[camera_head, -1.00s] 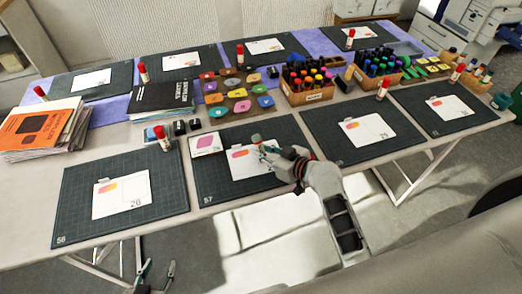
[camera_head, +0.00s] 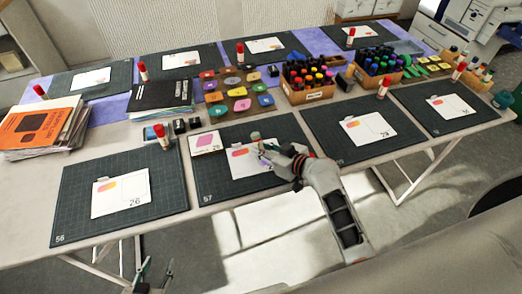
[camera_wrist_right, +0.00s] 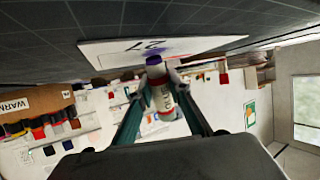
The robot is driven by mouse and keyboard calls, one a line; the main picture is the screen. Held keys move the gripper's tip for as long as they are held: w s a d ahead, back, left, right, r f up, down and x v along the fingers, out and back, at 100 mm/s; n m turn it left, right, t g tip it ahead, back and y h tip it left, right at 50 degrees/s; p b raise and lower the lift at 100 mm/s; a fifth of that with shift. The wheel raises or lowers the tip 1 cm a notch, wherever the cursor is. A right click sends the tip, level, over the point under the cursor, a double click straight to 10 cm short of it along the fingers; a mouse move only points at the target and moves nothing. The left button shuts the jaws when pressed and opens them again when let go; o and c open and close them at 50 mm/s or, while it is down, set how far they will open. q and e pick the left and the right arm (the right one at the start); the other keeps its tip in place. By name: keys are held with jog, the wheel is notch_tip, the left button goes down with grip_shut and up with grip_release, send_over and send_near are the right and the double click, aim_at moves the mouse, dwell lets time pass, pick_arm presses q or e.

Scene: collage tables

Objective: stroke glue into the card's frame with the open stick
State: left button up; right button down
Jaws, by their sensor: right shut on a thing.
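My right gripper (camera_head: 262,149) is shut on the open glue stick (camera_wrist_right: 162,98), over the card (camera_head: 247,170) on mat 57. The stick is white with a red band. In the right wrist view its purple end meets or nearly meets the card (camera_wrist_right: 195,44); exact contact cannot be told. A purple patch shows on the card by the tip. In the head view the stick's grey end (camera_head: 256,136) points up, and an orange-pink shape (camera_head: 239,153) shows to its left. The frame is partly hidden by the gripper. My left gripper (camera_head: 156,272) is open and empty at the bottom edge.
A sample card with a pink shape (camera_head: 206,142) lies at the mat's upper left. A capped red-and-white stick (camera_head: 162,137) stands left of it. Neighbouring mats (camera_head: 75,205) hold other cards.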

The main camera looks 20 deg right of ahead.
jog(key=shift+w, duration=1.05)
jog(key=shift+w, duration=0.1)
